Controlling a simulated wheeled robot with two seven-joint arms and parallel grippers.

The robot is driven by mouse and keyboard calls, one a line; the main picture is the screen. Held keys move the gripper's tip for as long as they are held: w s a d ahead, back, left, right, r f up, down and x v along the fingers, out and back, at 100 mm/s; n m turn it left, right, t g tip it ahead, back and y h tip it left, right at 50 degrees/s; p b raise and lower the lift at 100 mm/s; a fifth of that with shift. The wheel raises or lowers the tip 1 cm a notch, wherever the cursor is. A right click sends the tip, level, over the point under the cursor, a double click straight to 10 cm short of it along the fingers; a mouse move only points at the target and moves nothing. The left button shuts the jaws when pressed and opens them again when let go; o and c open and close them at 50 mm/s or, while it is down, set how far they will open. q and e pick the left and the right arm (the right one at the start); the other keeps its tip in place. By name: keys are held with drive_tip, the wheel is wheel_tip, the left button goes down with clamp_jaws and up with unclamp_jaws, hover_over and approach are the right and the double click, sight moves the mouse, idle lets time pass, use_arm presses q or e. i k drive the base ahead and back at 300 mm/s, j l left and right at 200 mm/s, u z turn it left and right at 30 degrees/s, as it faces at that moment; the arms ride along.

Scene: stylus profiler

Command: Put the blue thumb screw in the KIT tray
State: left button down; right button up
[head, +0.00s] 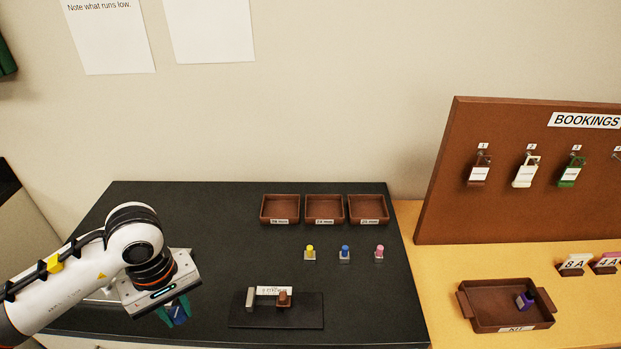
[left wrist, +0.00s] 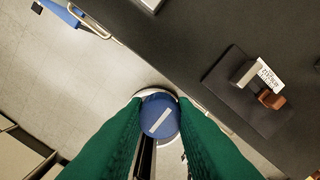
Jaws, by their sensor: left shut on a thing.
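My left gripper (head: 176,309) has green fingers and is at the front left of the black bench. It is shut on a blue round-topped piece with a white bar across it, which looks like the blue thumb screw (left wrist: 160,117). In the head view only a little of the blue thumb screw (head: 178,316) shows between the fingers. The brown KIT tray (head: 480,324) is on the yellow wooden surface at the far right, well away from the gripper. A purple piece (head: 525,301) lies in it. My right gripper is not in view.
Yellow (head: 310,252), blue (head: 345,252) and pink (head: 379,252) topped pieces stand on the black bench (head: 220,235). Behind them are three brown trays (head: 324,222). A dark plate (head: 245,322) carries a block and a brown piece. The BOOKINGS board (head: 470,130) rises behind the KIT tray.

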sight(484, 309)
drive_tip(key=z, duration=0.95)
drive_tip(key=l+z, duration=0.3)
drive_tip(key=i+l+z, duration=0.25)
drive_tip(key=l, duration=0.25)
drive_tip(key=l+z, duration=0.3)
drive_tip(key=i+l, duration=0.05)
drive_tip(key=l, duration=0.05)
